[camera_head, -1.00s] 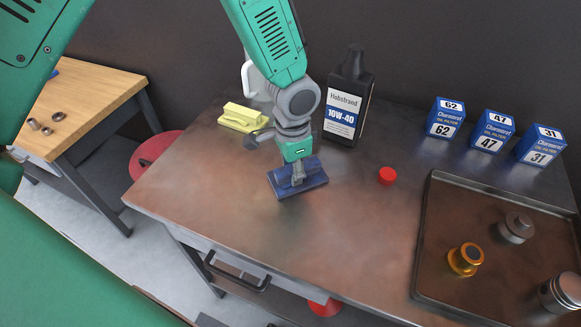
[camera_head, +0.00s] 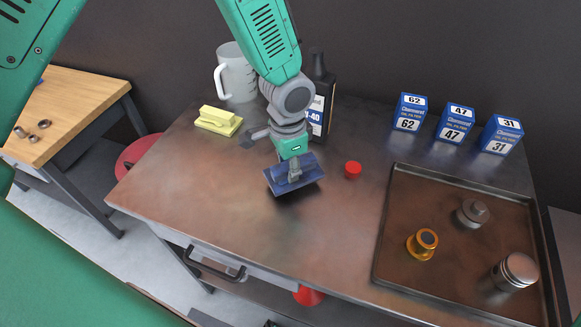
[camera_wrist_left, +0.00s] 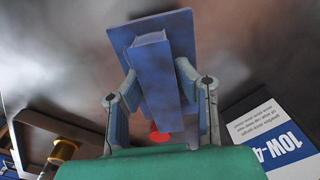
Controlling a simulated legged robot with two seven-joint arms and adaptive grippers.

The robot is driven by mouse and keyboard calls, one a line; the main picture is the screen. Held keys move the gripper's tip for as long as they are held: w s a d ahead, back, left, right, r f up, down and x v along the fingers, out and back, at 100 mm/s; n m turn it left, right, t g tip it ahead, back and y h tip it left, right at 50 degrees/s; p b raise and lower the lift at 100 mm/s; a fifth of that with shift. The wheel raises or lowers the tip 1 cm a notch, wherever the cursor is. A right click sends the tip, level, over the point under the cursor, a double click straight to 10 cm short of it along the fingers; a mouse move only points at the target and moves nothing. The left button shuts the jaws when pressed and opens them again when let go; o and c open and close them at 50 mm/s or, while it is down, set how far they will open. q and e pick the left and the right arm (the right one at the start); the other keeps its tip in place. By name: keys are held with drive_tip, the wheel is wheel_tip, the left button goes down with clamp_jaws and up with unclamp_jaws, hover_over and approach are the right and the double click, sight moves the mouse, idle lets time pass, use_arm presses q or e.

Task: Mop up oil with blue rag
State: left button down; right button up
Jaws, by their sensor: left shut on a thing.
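The blue rag (camera_head: 277,182) is a flat block with a raised grip ridge. My left gripper (camera_head: 294,169) is shut on that ridge. The rag is tilted, with a dark shadow under it, and looks slightly above the metal workbench (camera_head: 190,180). In the left wrist view the rag (camera_wrist_left: 160,70) sits between both fingers, with its flat pad beyond. I cannot make out a distinct oil puddle; the bench top has brownish, smudgy tones, and the rag hides part of it. My right gripper is not in view.
A red cap (camera_head: 353,170) lies right of the rag. A black oil bottle (camera_head: 321,90) and white jug (camera_head: 236,75) stand behind. A yellow block-shaped rag (camera_head: 217,121) lies left. Blue filter boxes (camera_head: 455,123) and a tray (camera_head: 382,235) with metal parts are right. The front-left bench is clear.

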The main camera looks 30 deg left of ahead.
use_arm(q)
drive_tip(key=shift+a+r+p, duration=0.3)
drive_tip(key=shift+r+p, duration=0.2)
drive_tip(key=shift+r, duration=0.1)
drive_tip(key=shift+a+r+p, duration=0.3)
drive_tip(key=shift+r+p, duration=0.15)
drive_tip(key=shift+r, duration=0.1)
drive_tip(key=shift+a+r+p, duration=0.1)
drive_tip(key=shift+r+p, duration=0.5)
drive_tip(key=shift+d+r+p, duration=0.3)
drive_tip(key=shift+r+p, duration=0.2)
drive_tip(key=shift+r, duration=0.15)
drive_tip(key=shift+d+r, duration=0.1)
drive_tip(key=shift+d, duration=0.15)
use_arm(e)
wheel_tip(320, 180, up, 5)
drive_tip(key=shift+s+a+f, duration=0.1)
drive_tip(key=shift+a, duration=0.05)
